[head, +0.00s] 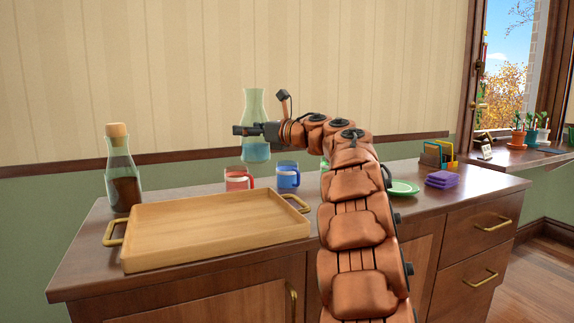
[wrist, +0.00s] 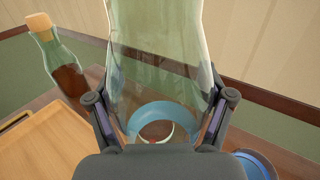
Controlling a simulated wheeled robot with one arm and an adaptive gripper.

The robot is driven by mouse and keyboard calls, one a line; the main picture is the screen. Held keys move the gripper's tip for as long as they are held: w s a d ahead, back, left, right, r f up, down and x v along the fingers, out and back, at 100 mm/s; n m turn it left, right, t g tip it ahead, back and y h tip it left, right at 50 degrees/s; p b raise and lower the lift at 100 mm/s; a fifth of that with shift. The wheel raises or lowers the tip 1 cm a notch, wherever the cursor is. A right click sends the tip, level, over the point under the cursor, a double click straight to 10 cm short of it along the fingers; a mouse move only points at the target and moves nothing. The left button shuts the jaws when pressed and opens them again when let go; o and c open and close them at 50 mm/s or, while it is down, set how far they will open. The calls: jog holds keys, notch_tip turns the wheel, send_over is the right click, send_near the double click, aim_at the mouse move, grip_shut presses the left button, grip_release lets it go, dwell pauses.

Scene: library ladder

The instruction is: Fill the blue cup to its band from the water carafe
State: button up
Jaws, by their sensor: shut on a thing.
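My gripper (head: 252,130) is shut on the clear glass water carafe (head: 254,104) and holds it upright, raised above the counter. Light blue water (head: 256,152) lies in its lower part. The carafe fills the middle of the wrist view (wrist: 155,60), between the two fingers. The blue cup (head: 288,177) stands on the counter, below and a little right of the carafe in the head view. A blue rim, likely this cup (wrist: 258,163), shows at the lower right of the wrist view. The cup's band and its water level cannot be made out clearly.
A red cup (head: 238,178) stands just left of the blue one. A wooden tray (head: 215,225) lies in front, with a corked bottle of dark contents (head: 121,170) at the left.

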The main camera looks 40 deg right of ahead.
aim_at(249, 110)
jog(key=shift+r+p, duration=1.85)
jog(key=shift+r, duration=0.7)
